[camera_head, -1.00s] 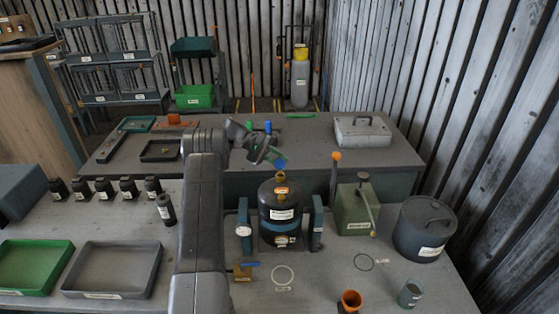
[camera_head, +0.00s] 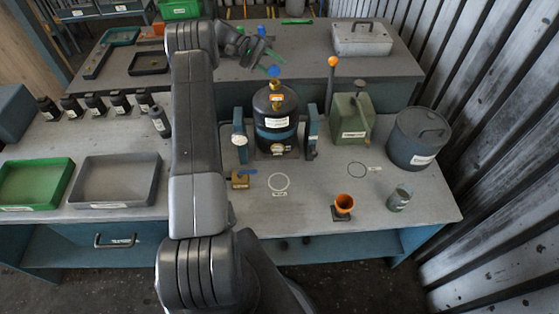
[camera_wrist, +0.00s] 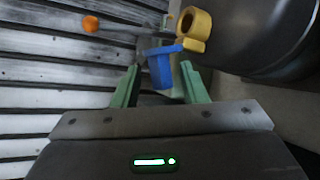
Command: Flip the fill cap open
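In the wrist view, the neck shows as a yellow ring (camera_wrist: 197,24) with an open hole. The blue cap (camera_wrist: 160,70) shows beside the ring, with a blue strip reaching toward it. My gripper (camera_wrist: 160,80) has two green fingers, spread, with the cap between them and gaps visible. In the head view my gripper (camera_head: 273,61) is at the cap; exact contact is too small to tell.
Gauge posts (camera_head: 240,135) flank the tank. An orange-knobbed lever (camera_head: 331,80) and green box (camera_head: 350,118) stand at its right, beside a grey lidded pot (camera_head: 418,138). Trays (camera_head: 115,180) lie left; the bench's middle front is mostly clear.

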